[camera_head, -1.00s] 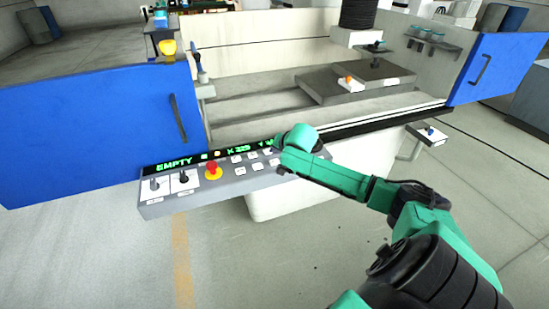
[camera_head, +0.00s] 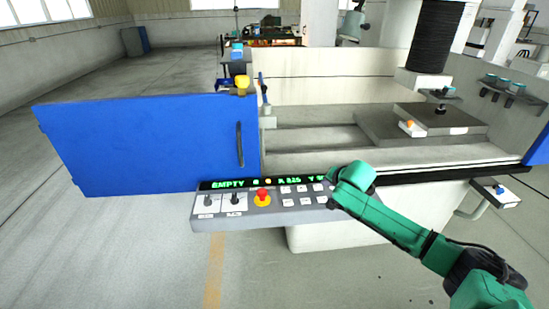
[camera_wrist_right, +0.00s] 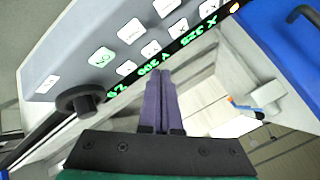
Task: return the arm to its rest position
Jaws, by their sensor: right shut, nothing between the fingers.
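My right arm (camera_head: 395,222) is green and black and comes in from the lower right in the head view. Its far end reaches the right end of the grey control panel (camera_head: 225,219), and the fingers cannot be made out there. In the right wrist view my right gripper (camera_wrist_right: 160,78) has its two purple fingers together, with nothing between them. The fingers point toward the panel's display edge; whether they touch it I cannot tell. My left gripper is not in view.
The panel carries a red stop button (camera_head: 263,194), white keys and a green display reading EMPTY. A black knob (camera_wrist_right: 80,100) is close left of the fingers. A blue door (camera_head: 150,145) stands open at left. Floor in front is clear.

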